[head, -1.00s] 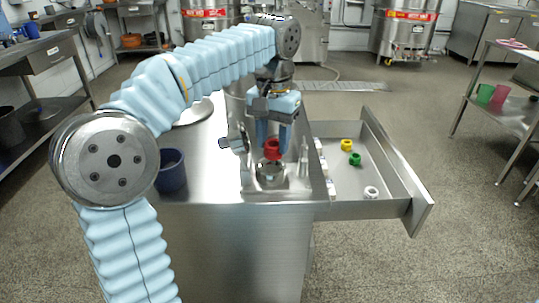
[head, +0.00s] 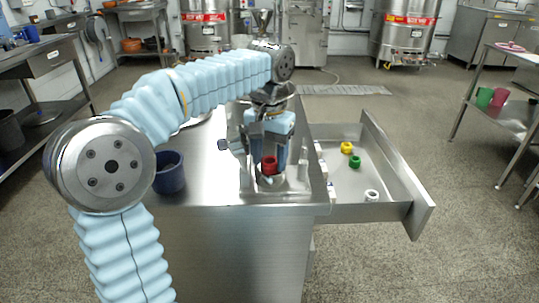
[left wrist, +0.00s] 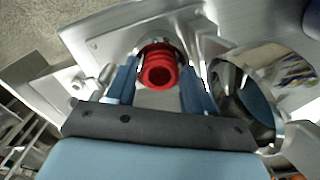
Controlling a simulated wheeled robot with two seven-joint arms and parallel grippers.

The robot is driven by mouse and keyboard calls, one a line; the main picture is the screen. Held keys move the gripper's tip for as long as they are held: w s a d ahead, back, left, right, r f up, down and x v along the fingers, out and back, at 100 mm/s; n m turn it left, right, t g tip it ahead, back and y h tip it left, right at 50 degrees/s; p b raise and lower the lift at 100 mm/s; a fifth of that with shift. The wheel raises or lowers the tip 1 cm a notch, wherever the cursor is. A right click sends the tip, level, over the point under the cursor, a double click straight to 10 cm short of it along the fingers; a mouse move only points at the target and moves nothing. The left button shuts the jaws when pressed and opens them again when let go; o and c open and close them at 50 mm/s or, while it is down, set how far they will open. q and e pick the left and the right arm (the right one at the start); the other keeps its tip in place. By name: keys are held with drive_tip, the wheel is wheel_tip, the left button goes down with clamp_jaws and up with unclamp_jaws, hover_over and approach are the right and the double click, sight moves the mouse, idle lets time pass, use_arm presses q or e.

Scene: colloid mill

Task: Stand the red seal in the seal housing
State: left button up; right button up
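The red seal (head: 269,165) stands upright at the seal housing (head: 272,181), on top of the steel cabinet. The left wrist view shows the seal (left wrist: 159,68) as a ribbed red ring with a dark bore, seated in the round metal rim. My left gripper (head: 270,160) points down over it, one blue finger on each side. In the left wrist view the fingers (left wrist: 160,80) look spread, with narrow gaps to the seal. The seal's lower end is hidden inside the housing. My right gripper is not in view.
An open drawer (head: 389,208) juts out to the right, holding a yellow ring (head: 346,147), a green ring (head: 355,161) and a white ring (head: 371,195). A dark blue cup (head: 170,172) stands on the cabinet top at left. A metal hopper part (left wrist: 250,90) is close beside the gripper.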

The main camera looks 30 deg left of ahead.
sight(270, 161)
use_arm(q)
wheel_tip(270, 161, up, 12)
drive_tip(key=p, duration=0.3)
drive_tip(key=shift+r, duration=0.15)
drive_tip(key=shift+d, duration=0.1)
